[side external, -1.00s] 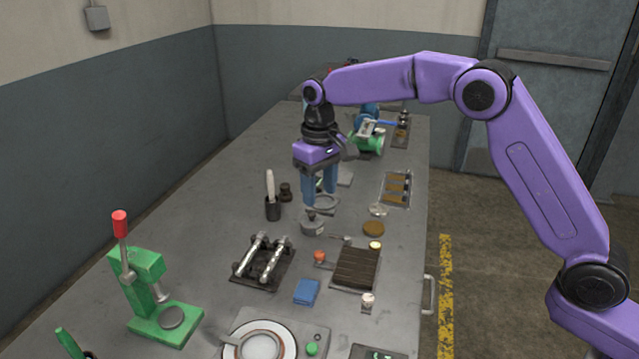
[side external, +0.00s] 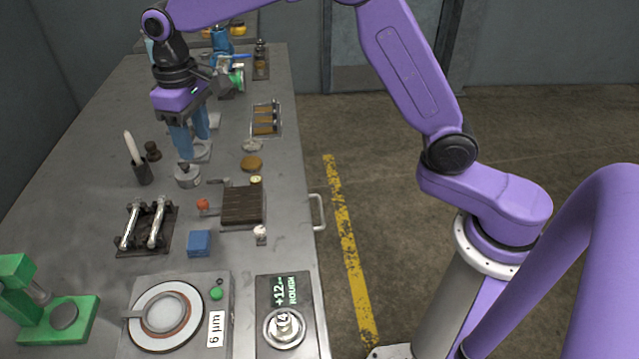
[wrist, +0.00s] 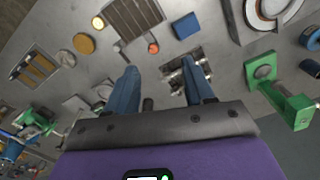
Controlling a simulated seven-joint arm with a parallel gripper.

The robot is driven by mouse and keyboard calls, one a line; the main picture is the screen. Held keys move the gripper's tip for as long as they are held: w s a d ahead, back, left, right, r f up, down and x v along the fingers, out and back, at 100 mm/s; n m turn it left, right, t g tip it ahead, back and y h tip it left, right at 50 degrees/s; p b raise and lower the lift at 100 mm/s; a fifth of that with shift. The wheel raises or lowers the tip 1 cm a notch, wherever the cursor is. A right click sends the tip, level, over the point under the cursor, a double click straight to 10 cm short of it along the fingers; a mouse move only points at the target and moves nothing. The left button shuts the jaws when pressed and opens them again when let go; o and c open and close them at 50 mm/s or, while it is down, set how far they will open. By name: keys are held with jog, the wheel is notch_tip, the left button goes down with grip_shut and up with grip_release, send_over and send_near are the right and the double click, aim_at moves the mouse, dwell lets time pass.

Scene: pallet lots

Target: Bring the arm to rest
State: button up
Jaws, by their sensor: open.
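My gripper (side external: 194,148) hangs pointing down over the worktable (side external: 105,95), its two blue fingers apart. In the wrist view my gripper (wrist: 159,63) is open, with nothing held between its fingers. A small grey round pot with a knob (side external: 187,177) stands just below and in front of the fingertips in the side view. I cannot tell the exact gap between the fingers and the things under them.
Nearby are a black holder with a white stick (side external: 142,174), a rack with two metal rods (side external: 147,228), a dark ribbed block (side external: 242,206) and a blue block (side external: 199,243). A green press (side external: 62,318) and a round plate device (side external: 165,314) stand at the front.

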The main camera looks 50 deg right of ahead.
jog(key=s+d+f+n, duration=0.1)
jog(key=s+d, duration=0.4)
jog(key=s, duration=0.6)
jog(key=s+d+n, duration=0.4)
jog(key=s+d, duration=0.2)
jog(key=s, duration=0.6)
jog(key=s+d+f+n, duration=0.1)
jog(key=s+d+n, duration=0.1)
jog(key=s+d, duration=0.4)
jog(key=s, duration=0.5)
jog(key=shift+s+f+n, duration=0.2)
jog(key=shift+f+n, duration=0.15)
jog(key=shift+n, duration=0.05)
jog(key=shift+d, duration=0.1)
jog(key=shift+c, duration=0.3)
